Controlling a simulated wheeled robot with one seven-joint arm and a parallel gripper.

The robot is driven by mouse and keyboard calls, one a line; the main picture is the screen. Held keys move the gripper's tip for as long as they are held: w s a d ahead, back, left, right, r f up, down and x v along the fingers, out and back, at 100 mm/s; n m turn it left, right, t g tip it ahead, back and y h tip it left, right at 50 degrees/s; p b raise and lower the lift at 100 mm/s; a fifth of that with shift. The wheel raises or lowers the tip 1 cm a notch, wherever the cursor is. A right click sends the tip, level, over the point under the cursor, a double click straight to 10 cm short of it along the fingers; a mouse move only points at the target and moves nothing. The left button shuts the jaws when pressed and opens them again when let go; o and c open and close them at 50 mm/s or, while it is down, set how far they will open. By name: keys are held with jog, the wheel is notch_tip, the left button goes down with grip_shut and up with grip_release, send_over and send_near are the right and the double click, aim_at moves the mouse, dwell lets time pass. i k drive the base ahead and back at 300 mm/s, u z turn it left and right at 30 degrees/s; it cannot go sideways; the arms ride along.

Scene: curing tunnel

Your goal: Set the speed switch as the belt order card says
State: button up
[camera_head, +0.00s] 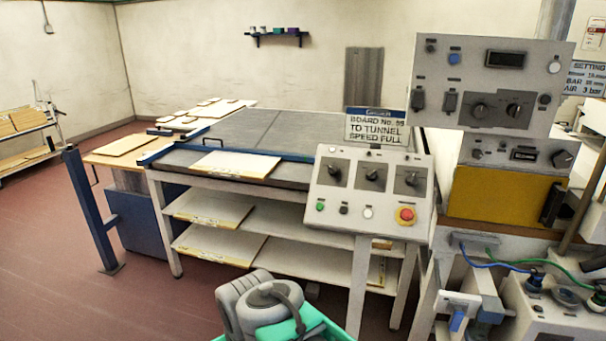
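The belt order card (376,127) stands behind the top edge of a sloped control panel (337,201). It reads "BOARD No." with a blurred number, then "TO TUNNEL SPEED FULL". The panel carries three dark rotary switches: left (334,173), middle (371,175) and right (410,179). Their labels are too small to read, so I cannot tell which is the speed switch.
A taller panel (535,75) with knobs and a dark display stands at the right, above a yellow box (495,196). A grey-topped bench (258,135) with boards is behind the sloped panel. A blue post (88,210) stands left. Red floor is clear at lower left.

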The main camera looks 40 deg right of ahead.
aim_at(332, 169)
jog(key=u, duration=0.2)
jog(key=i, duration=1.5)
jog(key=z, duration=0.85)
